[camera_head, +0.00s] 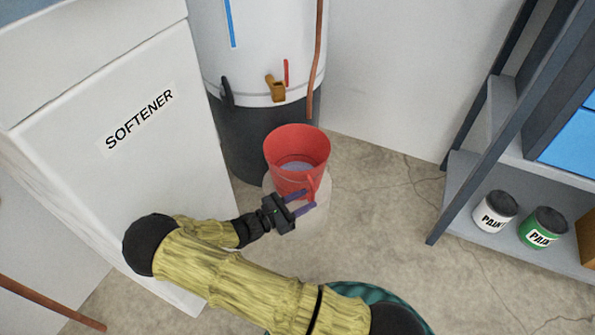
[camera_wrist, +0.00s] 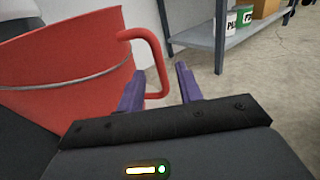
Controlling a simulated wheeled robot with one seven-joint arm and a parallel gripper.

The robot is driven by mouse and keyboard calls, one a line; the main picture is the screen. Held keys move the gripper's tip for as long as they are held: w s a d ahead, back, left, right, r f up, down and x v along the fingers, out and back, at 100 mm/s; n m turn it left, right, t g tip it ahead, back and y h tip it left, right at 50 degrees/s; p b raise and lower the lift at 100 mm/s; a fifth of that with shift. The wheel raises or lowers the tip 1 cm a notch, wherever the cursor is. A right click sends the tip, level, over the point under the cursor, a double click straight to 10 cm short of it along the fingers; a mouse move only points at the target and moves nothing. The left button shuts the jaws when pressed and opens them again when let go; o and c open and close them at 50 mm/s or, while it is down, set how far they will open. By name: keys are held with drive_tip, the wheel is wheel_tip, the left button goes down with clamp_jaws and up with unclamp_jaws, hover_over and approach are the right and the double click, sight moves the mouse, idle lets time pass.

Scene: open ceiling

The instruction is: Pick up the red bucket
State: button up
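The red bucket (camera_head: 283,158) stands upright on a pale round stand (camera_head: 314,232), with a little bluish-grey content inside. It fills the left of the wrist view (camera_wrist: 60,75), where its side handle (camera_wrist: 157,62) loops out to the right. My gripper (camera_head: 304,201) is at the bucket's near side, by the handle. Its two purple fingers are apart. In the wrist view my gripper (camera_wrist: 160,84) has one finger on each side of the handle's outer bar, with a gap visible on the right. I cannot tell whether either finger touches the handle.
A tank (camera_head: 255,60) with a brown tap (camera_head: 276,88) stands behind the bucket. A white softener cabinet (camera_head: 130,170) is at left. A grey shelf (camera_head: 475,235) with paint cans (camera_head: 495,212) is at right. The floor (camera_head: 390,200) between bucket and shelf is clear.

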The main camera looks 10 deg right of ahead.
drive_tip(key=b+x, duration=0.1)
drive_tip(key=x, duration=0.1)
drive_tip(key=b+x, duration=0.1)
drive_tip(key=x, duration=0.2)
drive_tip(key=shift+d+f+b, duration=0.1)
drive_tip(key=shift+f+b, duration=0.1)
drive_tip(key=shift+b, duration=0.15)
clamp_jaws()
